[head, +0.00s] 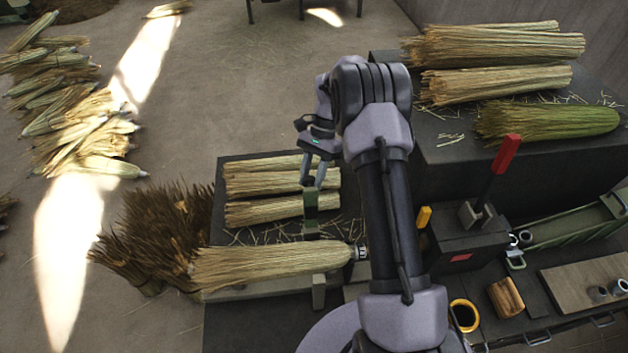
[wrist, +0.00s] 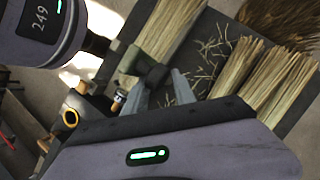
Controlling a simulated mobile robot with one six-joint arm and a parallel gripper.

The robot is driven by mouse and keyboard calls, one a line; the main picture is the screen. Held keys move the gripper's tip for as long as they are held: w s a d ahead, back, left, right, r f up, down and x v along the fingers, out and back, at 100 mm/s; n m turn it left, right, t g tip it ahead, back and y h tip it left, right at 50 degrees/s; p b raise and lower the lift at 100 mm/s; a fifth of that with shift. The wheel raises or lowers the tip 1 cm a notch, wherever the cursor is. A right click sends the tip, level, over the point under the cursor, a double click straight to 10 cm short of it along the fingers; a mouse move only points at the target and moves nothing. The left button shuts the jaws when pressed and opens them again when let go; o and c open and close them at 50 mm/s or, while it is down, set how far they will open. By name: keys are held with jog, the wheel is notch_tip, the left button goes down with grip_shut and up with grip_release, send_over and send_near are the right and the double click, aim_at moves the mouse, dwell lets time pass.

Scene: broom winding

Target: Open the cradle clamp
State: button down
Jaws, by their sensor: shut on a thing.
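A straw broom bundle (head: 270,263) lies in the cradle (head: 318,291) at the front of the dark bench, its brush end to the left. The green clamp arm (head: 311,215) of the cradle stands up just behind the bundle, and no strap shows across the bundle's top. My gripper (head: 314,182) is above the clamp, pointing down, shut on its upper end. In the wrist view, the dark green clamp (wrist: 150,74) sits at my fingertips (wrist: 166,82), next to the bundle (wrist: 165,30). The clamp's hinge is not clearly seen.
Several straw bundles (head: 265,182) lie behind the clamp. Dark brown bristles (head: 160,235) stand at left. At right are a box with a red-handled lever (head: 507,154), a yellow ring (head: 464,315) and a green trough (head: 575,225). More bundles (head: 495,45) lie on the raised dark block.

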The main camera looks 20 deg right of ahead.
jog(key=shift+w+d+f, duration=0.1)
jog(key=shift+w+f, duration=0.2)
jog(key=shift+w, duration=0.4)
jog(key=shift+w+d+f, duration=0.1)
jog(key=shift+w+f, duration=0.15)
jog(key=shift+w, duration=0.55)
jog(key=c, duration=1.4)
grip_release()
jog(key=o, duration=0.4)
jog(key=shift+w+a, duration=0.1)
jog(key=shift+a, duration=0.2)
jog(key=p+v, duration=0.3)
jog(key=v, duration=0.9)
jog(key=shift+d, duration=0.2)
